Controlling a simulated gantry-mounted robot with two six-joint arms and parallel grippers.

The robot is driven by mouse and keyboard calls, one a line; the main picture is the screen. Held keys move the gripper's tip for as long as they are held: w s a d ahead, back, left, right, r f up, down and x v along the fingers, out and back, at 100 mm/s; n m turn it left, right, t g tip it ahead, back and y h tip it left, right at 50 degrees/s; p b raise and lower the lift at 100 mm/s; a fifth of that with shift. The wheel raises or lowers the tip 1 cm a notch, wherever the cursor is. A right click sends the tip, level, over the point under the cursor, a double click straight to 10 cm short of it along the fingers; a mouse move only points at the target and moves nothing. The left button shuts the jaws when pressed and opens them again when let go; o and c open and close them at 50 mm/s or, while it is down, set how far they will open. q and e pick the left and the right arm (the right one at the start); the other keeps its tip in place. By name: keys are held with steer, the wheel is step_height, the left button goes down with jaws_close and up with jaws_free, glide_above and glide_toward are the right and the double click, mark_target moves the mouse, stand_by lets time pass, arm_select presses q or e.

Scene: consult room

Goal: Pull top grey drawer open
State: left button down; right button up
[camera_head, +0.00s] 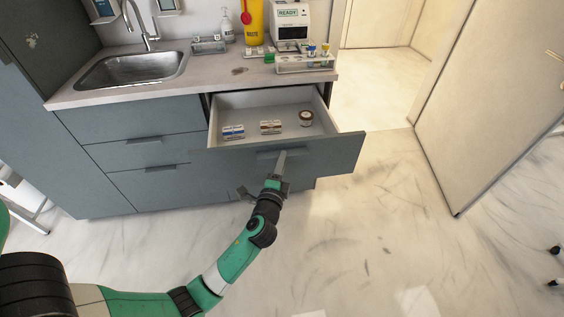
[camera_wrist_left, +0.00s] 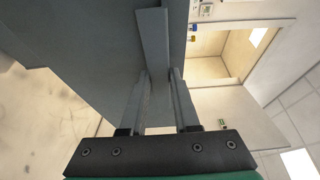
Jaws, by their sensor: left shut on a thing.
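The top grey drawer (camera_head: 335,155) is pulled well out from under the counter in the head view, and its pale inside shows. Two small boxes, one blue and white (camera_head: 233,131) and one orange and white (camera_head: 270,127), and a small round jar (camera_head: 306,118) lie in it. My left gripper (camera_head: 281,160) is at the drawer front, shut on the drawer's handle. In the left wrist view its two fingers stand either side of the grey handle (camera_wrist_left: 153,50). My right gripper is not in view.
The counter (camera_head: 130,92) holds a sink (camera_head: 130,70), a yellow waste container (camera_head: 253,22), a white device (camera_head: 291,22) and a tube rack (camera_head: 305,63). More grey drawers (camera_head: 150,152) are shut at the left. The floor (camera_head: 370,235) in front and right is clear. A door (camera_head: 490,100) stands at the right.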

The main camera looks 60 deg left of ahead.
arm_select(q)
steer(key=shift+f, duration=0.4)
steer(key=c, duration=0.9)
jaws_free()
steer(key=shift+o, duration=0.9)
steer(key=shift+d, duration=0.1)
steer(key=shift+r, duration=0.15)
steer(key=shift+r, duration=0.1)
steer(key=p+v, duration=0.2)
steer(key=v, duration=0.9)
steer(key=shift+s+d, duration=0.25)
steer(key=shift+s, duration=0.05)
